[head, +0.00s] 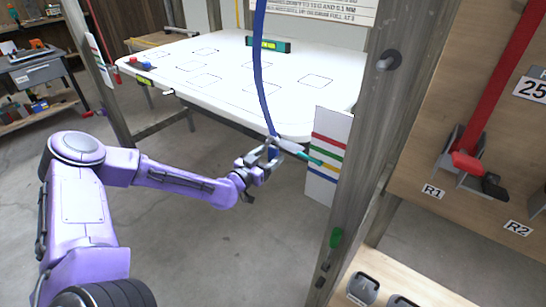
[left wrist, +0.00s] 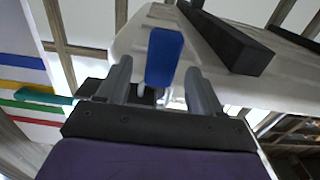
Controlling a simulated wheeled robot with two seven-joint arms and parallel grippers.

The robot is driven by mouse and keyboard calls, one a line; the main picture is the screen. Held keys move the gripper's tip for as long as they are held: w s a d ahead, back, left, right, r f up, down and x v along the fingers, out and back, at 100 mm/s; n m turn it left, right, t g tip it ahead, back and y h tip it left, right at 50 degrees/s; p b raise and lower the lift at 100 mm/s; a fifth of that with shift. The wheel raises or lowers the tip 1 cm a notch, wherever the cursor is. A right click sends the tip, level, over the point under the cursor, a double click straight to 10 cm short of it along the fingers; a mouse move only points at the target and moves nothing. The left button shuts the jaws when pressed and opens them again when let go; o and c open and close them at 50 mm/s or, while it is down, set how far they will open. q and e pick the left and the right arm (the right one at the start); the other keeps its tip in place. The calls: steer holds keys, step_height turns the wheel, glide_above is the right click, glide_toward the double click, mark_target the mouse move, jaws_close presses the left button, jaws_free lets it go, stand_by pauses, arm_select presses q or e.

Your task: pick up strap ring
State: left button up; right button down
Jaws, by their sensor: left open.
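A blue strap (head: 262,75) hangs from above in the head view, down to my left gripper (head: 270,158). In the left wrist view, a blue piece (left wrist: 165,55) stands between the two open fingers of my left gripper (left wrist: 162,92), apart from both as far as I can tell. A small pale shape shows below it, but I cannot make out the ring clearly. A white and teal pointer (head: 302,155) sticks out to the right beside the strap end; its teal tip also shows in the left wrist view (left wrist: 48,98). My right gripper is not in view.
A white table (head: 220,75) stands behind the gripper. A striped card (head: 328,165) and a wooden post (head: 375,130) are close on the right. Grey floor lies open below.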

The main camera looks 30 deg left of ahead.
arm_select(q)
steer(key=shift+w+d+f, duration=0.1)
steer(key=shift+w, duration=0.6)
steer(key=shift+s, duration=0.15)
steer(key=shift+c, duration=0.9)
steer(key=c, duration=1)
steer(key=shift+r, duration=0.2)
